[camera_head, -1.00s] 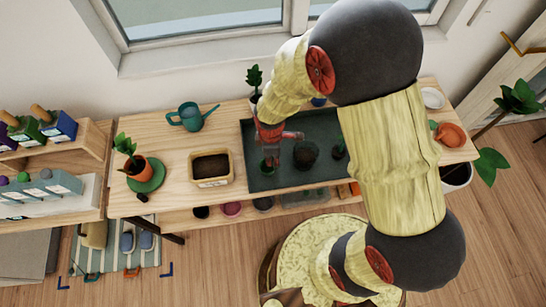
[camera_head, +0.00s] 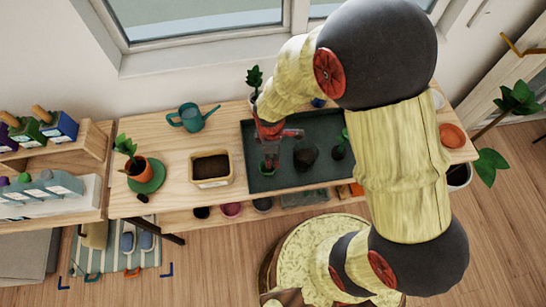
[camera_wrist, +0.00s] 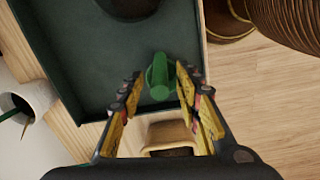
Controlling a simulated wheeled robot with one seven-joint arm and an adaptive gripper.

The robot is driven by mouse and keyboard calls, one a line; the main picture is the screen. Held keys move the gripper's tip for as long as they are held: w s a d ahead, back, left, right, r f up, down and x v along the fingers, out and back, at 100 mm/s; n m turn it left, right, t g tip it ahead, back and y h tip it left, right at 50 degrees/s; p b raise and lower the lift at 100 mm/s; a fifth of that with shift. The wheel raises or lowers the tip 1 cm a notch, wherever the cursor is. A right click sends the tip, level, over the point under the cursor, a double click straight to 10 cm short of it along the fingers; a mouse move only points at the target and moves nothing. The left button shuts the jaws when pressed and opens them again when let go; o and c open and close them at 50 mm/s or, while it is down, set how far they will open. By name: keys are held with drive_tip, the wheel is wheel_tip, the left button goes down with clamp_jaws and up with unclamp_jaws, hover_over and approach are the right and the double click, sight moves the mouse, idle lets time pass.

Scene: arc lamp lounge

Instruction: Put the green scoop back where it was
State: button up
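The green scoop (camera_wrist: 160,77) stands out from the dark green tray (camera_wrist: 70,50) in the wrist view, between my gripper's yellow fingers. In the head view only a little of the scoop (camera_head: 267,169) shows, under my gripper (camera_head: 270,160), at the tray's (camera_head: 325,125) left part. My gripper (camera_wrist: 160,90) is open, with a finger on each side of the scoop. A small gap seems to show on both sides. The scoop's lower part and any contact are hard to make out.
A dark soil heap (camera_head: 305,156) and a small seedling (camera_head: 339,150) are in the tray. A tan planter with soil (camera_head: 211,181), a teal watering can (camera_head: 190,118) and a potted plant (camera_head: 136,165) stand left. A terracotta dish (camera_head: 452,135) is at the right.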

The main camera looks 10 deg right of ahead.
wheel_tip(320, 180, up, 10)
drive_tip(key=shift+s+a+r+p, duration=0.1)
drive_tip(key=shift+a+r+p, duration=0.1)
drive_tip(key=shift+p, duration=0.6)
drive_tip(key=s+d+r+m+t, duration=0.1)
drive_tip(key=s+d+r+m, duration=0.2)
drive_tip(key=r, duration=0.5)
drive_tip(key=s+d+r+m+t, duration=0.2)
drive_tip(key=s+d+r+m, duration=0.2)
drive_tip(key=r+m, duration=0.3)
drive_tip(key=s+d+r+m+t, duration=0.2)
drive_tip(key=s+r+m, duration=0.3)
drive_tip(key=r, duration=0.4)
drive_tip(key=shift+d+r+m, duration=0.3)
drive_tip(key=shift+d, duration=0.4)
